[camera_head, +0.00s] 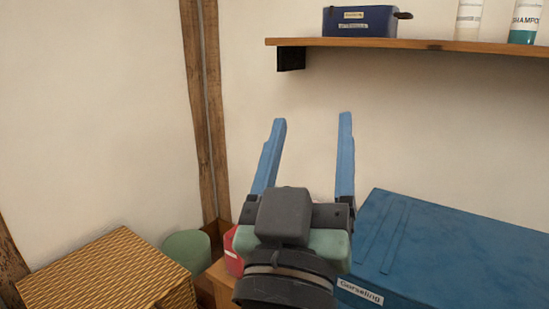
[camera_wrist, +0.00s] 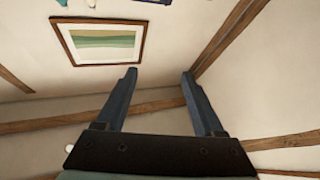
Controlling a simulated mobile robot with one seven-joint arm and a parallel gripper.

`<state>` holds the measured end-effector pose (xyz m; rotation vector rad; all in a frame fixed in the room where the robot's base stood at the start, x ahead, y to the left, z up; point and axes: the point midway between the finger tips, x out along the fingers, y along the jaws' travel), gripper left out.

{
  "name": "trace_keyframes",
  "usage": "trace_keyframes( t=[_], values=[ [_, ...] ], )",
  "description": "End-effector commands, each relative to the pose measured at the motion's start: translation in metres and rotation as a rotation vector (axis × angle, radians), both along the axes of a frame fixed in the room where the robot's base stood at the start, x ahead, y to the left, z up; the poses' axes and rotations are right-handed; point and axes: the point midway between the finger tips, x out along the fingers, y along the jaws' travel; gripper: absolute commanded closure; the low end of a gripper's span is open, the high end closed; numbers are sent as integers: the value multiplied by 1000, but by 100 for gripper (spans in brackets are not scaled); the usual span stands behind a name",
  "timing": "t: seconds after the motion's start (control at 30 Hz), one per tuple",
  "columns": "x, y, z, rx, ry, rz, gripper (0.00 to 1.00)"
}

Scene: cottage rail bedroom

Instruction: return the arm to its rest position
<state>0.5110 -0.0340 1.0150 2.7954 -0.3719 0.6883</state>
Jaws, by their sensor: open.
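My gripper (camera_head: 308,125) is raised in the middle of the head view, with its two blue fingers spread wide apart and pointing up. Nothing is between them. In the wrist view my gripper (camera_wrist: 160,75) also shows open and empty, with wall and wooden beams beyond the fingers. My wrist hides part of what stands behind and below it.
A wooden shelf (camera_head: 430,44) at upper right holds a blue box (camera_head: 360,21) and bottles, including a shampoo bottle (camera_head: 524,22). A blue chest (camera_head: 455,250) is at right. A wicker box (camera_head: 110,275), green container (camera_head: 187,250) and red object (camera_head: 233,257) stand at left.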

Motion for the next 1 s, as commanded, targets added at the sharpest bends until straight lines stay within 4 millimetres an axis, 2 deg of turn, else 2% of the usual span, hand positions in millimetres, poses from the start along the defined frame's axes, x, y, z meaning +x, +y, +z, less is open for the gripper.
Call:
trace_keyframes(
  t=[0.03,0.1,0.23,1.0],
  values=[
    [-14,6,41,34,-85,66,30],
    [-33,16,81,72,-182,161,30],
    [-77,34,146,118,-348,335,30],
    [-71,34,374,119,-326,332,30]
  ],
)
